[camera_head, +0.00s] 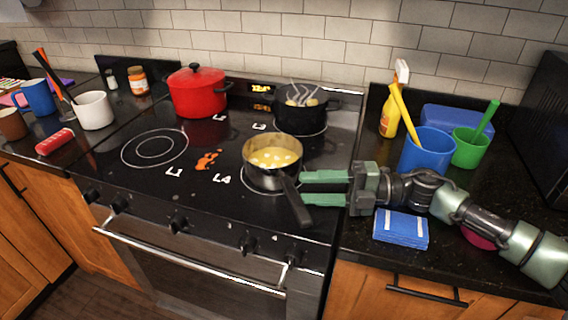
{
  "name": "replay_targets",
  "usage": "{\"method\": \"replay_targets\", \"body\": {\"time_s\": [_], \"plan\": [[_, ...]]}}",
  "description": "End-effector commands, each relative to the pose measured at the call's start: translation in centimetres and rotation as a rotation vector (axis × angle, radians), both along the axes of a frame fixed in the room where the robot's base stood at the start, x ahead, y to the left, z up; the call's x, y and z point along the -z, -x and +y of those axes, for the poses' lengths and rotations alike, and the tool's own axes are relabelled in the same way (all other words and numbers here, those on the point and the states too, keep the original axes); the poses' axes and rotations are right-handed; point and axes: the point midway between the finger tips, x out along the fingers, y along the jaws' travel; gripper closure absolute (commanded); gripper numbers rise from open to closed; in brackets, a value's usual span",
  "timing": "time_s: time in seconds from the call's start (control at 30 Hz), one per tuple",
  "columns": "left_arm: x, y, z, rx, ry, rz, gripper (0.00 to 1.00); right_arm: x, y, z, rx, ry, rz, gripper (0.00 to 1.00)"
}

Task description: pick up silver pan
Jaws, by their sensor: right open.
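The silver pan (261,178) sits on the front right burner of the black stove, with pale yellow food showing inside. Its black handle (295,205) points toward the stove's front edge. My right gripper (303,182) comes in from the right, with its green fingers spread apart. The fingertips are close to the pan's right side and the base of the handle; I cannot tell whether they touch. Nothing shows between the fingers except possibly part of the handle near the tips. My left gripper is not in view.
A black pot (301,115) with food stands behind the pan, and a lidded red pot (197,92) stands at the back left. The front left burner (155,148) is empty.

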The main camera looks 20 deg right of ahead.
Motion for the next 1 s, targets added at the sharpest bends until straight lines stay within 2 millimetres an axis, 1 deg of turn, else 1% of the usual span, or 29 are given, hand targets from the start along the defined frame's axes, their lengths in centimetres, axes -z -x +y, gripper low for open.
{"method": "replay_targets", "body": {"time_s": [0.13, 0.37, 0.5, 0.6, 0.73, 0.93, 0.97, 1.0], "plan": [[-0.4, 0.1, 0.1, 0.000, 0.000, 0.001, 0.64, -0.1, -0.3, 0.9, -0.002, -0.002, 0.000, 0.59], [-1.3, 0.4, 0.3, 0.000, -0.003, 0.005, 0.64, 0.0, -1.0, 3.4, -0.002, -0.003, 0.000, 0.59], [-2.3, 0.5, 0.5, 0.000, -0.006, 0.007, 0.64, 0.3, -1.4, 5.6, -0.003, -0.004, 0.001, 0.59], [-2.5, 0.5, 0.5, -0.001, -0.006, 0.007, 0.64, 0.4, -1.9, 6.8, -0.002, -0.002, -0.002, 0.59], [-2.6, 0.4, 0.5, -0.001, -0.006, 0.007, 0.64, 0.7, -2.1, 7.5, 0.000, -0.001, 0.001, 0.59], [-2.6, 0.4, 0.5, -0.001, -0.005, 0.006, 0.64, 0.8, -2.1, 7.5, 0.001, 0.000, 0.001, 0.59], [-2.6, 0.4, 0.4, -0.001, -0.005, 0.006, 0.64, 0.8, -2.1, 7.5, 0.001, 0.000, 0.001, 0.65], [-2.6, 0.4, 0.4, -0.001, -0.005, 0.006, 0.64, 0.8, -2.1, 7.5, 0.001, 0.000, 0.001, 0.76]]}}
